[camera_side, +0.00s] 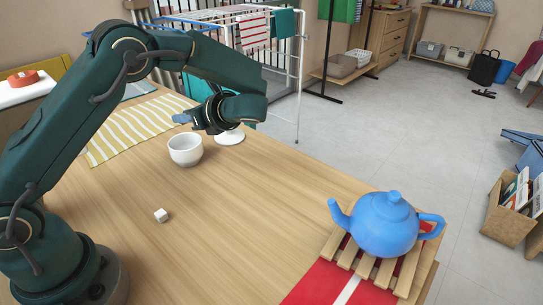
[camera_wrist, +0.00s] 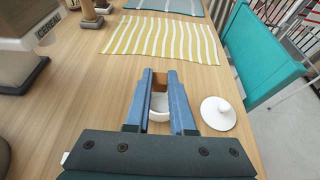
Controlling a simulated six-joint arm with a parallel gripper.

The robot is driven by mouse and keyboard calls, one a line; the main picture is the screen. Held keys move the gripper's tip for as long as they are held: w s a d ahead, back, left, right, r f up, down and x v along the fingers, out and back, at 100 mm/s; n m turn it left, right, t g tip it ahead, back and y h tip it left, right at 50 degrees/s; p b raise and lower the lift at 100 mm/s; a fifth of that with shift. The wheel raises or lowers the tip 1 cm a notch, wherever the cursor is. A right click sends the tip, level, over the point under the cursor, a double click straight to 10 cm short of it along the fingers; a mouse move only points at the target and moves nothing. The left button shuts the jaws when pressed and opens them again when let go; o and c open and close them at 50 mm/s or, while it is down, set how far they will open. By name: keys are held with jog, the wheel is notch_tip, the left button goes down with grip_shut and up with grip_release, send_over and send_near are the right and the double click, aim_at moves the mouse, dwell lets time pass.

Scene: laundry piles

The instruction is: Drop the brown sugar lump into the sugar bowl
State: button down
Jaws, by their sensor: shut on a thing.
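My gripper (camera_side: 183,118) is above the table, over the white sugar bowl (camera_side: 186,151), with a gap between them. In the wrist view, the blue fingers of my gripper (camera_wrist: 160,74) are shut on the brown sugar lump (camera_wrist: 160,83), a small brown block near their tips. The lump cannot be made out in the side view. The open sugar bowl (camera_wrist: 158,115) shows below and between the fingers in the wrist view, partly hidden by them. Its white lid (camera_wrist: 218,112) lies on the table to the right of it.
A white sugar lump (camera_side: 161,215) lies on the table near my base. A blue teapot (camera_side: 386,226) stands on a wooden slatted trivet at the right.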

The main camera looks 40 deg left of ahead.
aim_at(195, 154)
jog(key=shift+w+a+f+g, duration=0.15)
jog(key=shift+w+a+g, duration=0.15)
jog(key=shift+w+a, duration=0.2)
jog(key=shift+n, duration=0.3)
jog(key=shift+s+a+f, duration=0.1)
jog(key=shift+f, duration=1.55)
jog(key=shift+a+f, duration=0.1)
jog(key=shift+f, duration=1.5)
jog(key=c, duration=0.7)
grip_release()
jog(key=shift+d, duration=0.1)
